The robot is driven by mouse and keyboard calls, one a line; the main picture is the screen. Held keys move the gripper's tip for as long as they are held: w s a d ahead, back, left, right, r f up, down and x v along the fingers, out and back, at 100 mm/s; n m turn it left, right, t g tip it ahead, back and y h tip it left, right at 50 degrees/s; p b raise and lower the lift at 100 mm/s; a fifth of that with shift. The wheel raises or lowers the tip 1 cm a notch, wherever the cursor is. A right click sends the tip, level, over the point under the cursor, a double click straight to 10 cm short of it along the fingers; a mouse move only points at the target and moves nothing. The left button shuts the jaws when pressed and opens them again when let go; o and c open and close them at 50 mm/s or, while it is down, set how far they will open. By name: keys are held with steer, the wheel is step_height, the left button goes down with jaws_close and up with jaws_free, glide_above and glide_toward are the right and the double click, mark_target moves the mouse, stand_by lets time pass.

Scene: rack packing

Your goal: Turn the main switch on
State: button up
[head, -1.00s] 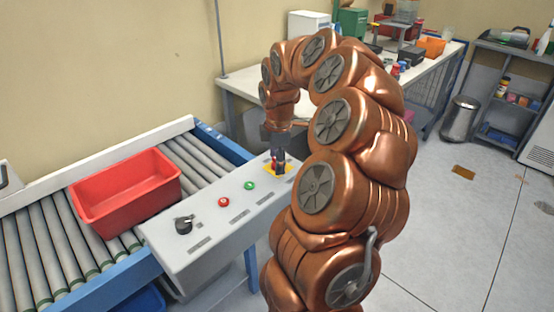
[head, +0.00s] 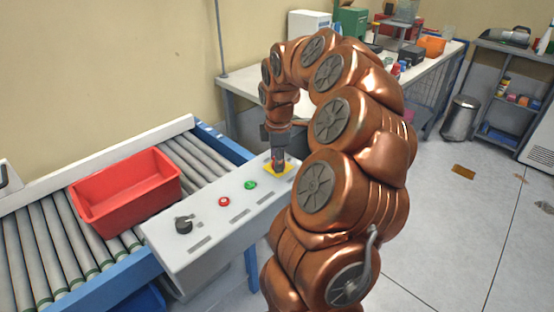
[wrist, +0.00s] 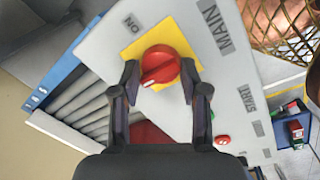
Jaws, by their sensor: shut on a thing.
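The main switch is a red rotary knob (wrist: 160,66) on a yellow square plate (wrist: 183,37), in the upper middle of the wrist view. "MAIN" is printed to its right and "ON" to its upper left. A pale mark on the knob points to the lower left, away from "ON". My gripper (wrist: 161,76) is shut on the knob, one finger on each side. In the head view my gripper (head: 279,170) points down at the far end of the grey control panel (head: 205,236), hiding most of the knob; the yellow plate shows around it.
A green button (head: 250,184), a red button (head: 223,201) and a black selector (head: 184,225) line the panel. A red tote (head: 126,192) sits on the roller conveyor (head: 35,255) beside it. A workbench (head: 240,86) stands behind my arm.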

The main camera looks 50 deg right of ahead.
steer(key=shift+s+f+m, duration=0.1)
steer(key=shift+f+m, duration=0.1)
steer(key=shift+m, duration=0.2)
steer(key=shift+f+m+b, duration=0.2)
steer(key=shift+m+b, duration=1)
steer(key=m+b, duration=0.3)
steer(key=m, duration=0.2)
steer(key=shift+m+g, duration=0.3)
steer(key=shift+g, duration=0.1)
steer(key=m+b, duration=0.2)
steer(key=m, duration=0.4)
steer(key=shift+r+g, duration=0.1)
steer(key=shift+g, duration=0.2)
steer(key=shift+w+d+r+m+b, duration=0.15)
steer(key=shift+m+b, duration=0.2)
steer(key=shift+m, duration=0.4)
steer(key=shift+w+a+m+b, duration=0.1)
steer(key=shift+m+b, duration=0.2)
steer(key=shift+m, duration=0.45)
